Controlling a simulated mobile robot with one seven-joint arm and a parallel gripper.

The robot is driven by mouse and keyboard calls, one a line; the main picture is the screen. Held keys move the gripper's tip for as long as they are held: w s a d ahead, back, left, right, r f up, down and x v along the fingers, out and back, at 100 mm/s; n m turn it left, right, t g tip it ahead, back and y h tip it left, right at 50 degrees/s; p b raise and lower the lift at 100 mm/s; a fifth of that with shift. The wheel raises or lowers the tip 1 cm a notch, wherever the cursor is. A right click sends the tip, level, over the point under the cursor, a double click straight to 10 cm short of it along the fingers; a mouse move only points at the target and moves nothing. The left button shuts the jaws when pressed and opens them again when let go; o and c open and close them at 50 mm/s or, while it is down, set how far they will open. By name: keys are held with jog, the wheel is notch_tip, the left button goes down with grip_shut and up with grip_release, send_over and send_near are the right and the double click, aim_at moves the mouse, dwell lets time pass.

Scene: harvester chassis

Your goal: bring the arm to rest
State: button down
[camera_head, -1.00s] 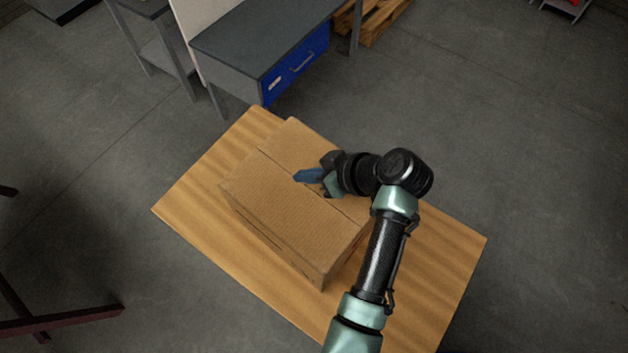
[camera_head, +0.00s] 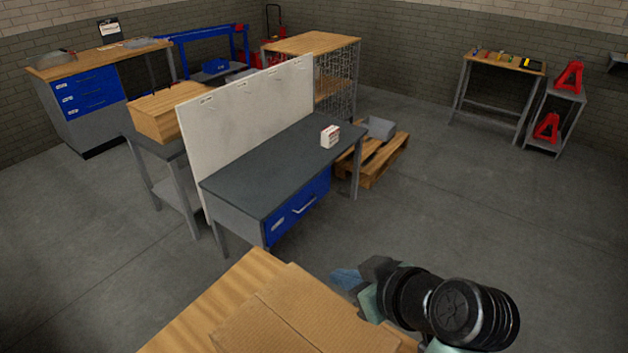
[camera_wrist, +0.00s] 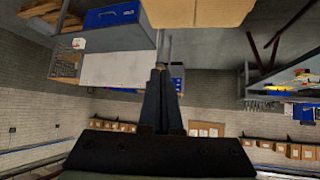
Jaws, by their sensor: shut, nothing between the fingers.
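My black wrist joints show at the lower right of the head view. Most of my arm is below the frame.
The box sits on a wooden tabletop (camera_head: 205,312). Beyond it stands a grey workbench (camera_head: 270,165) with a blue drawer, a white back panel (camera_head: 245,120) and a small white box (camera_head: 330,136). A wooden pallet (camera_head: 375,165) lies behind. Open floor is on the right.

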jog(key=w+a+r+m+t+h, duration=0.15)
jog(key=r+t, duration=0.35)
jog(key=r, duration=0.8)
jog(key=w+r+m+t+h, duration=0.25)
jog(key=r+t, duration=0.35)
jog(key=r, duration=0.7)
jog(key=s+a+r+m+t, duration=0.1)
jog(key=s+r+t, duration=0.3)
jog(key=r, duration=0.5)
jog(key=s+a+r+m+t+h+b, duration=0.1)
jog(key=s+r+t, duration=0.3)
jog(key=s+r, duration=0.5)
jog(key=shift+s+a+m+h, duration=0.15)
jog(key=shift+a+m+h, duration=0.15)
jog(key=shift+a+m, duration=0.3)
jog(key=shift+a+r, duration=0.1)
jog(key=shift+a, duration=0.05)
